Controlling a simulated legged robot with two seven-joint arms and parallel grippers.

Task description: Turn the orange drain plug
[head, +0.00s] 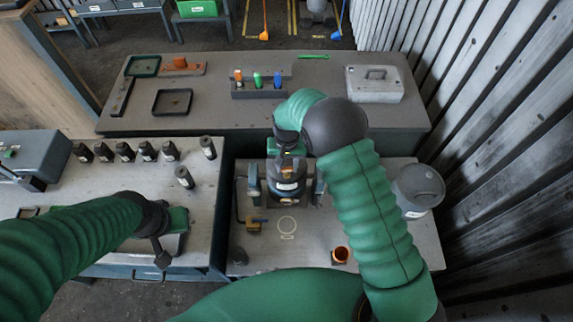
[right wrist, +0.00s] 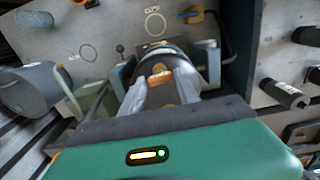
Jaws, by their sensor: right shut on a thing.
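The blower housing (head: 287,188) is a dark, upright cylinder in a grey-green cradle on the right bench. In the head view my right gripper (head: 290,158) is over its top. In the right wrist view the orange drain plug (right wrist: 158,77) shows between the grey fingers of the right gripper (right wrist: 162,90), which is shut on it. The plug's lower part is hidden by the fingers. My left gripper (head: 162,260) hangs low over the left bench, well away from the housing, its fingers too small to read.
A grey lidded bin (head: 418,187) stands at right. Several black cylinders (head: 148,150) stand on the left bench. The back bench holds trays, a tool rack (head: 258,88) and a grey case (head: 374,86).

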